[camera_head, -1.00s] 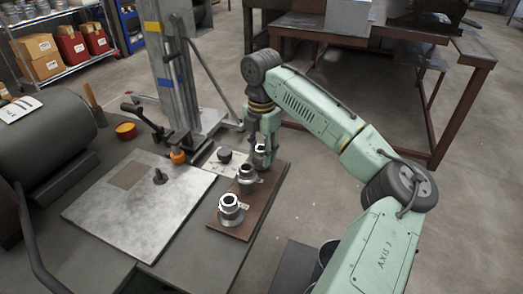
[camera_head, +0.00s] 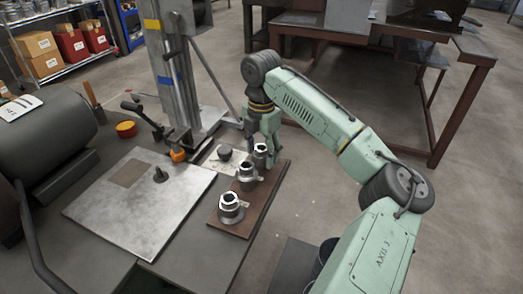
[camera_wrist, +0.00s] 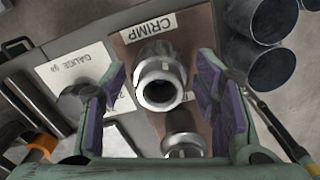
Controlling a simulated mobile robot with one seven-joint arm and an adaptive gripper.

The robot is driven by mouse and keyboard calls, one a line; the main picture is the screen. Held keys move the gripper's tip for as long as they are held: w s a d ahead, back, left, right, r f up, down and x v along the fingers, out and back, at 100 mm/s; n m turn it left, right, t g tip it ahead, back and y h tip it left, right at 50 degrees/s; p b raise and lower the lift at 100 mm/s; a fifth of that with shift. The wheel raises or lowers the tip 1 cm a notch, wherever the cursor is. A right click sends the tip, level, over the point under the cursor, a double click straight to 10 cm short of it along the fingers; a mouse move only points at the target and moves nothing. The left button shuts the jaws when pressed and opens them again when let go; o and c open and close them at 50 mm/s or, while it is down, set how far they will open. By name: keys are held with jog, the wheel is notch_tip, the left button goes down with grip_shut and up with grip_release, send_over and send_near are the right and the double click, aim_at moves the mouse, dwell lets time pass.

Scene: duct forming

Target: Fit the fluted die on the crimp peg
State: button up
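Three metal dies stand in a row on a brown board (camera_head: 229,229): a near one (camera_head: 231,210), a middle one (camera_head: 247,177) and a far one (camera_head: 261,155). My gripper (camera_head: 259,142) is at the far die. In the wrist view my gripper (camera_wrist: 168,100) is open, its purple-padded fingers on either side of a die (camera_wrist: 158,82) with a round bore and a ridged collar, apart from it. Another die (camera_wrist: 184,145) shows just below. The board end there reads CRIMP. A dark upright peg (camera_head: 160,176) stands on the grey plate; I cannot tell whether it is the crimp peg.
A white GAUGE card (camera_wrist: 75,75) with a dark knob (camera_head: 224,154) lies beside the board. A grey column (camera_head: 170,75) with a lever stands behind the plate. Dark cylinders (camera_wrist: 262,55) show right of the board. Much of the grey plate (camera_head: 120,211) is bare.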

dwell(0.3)
notch_tip(320, 180, up, 12)
jog(key=shift+r, duration=0.1)
dwell(0.3)
jog(key=shift+s, duration=0.1)
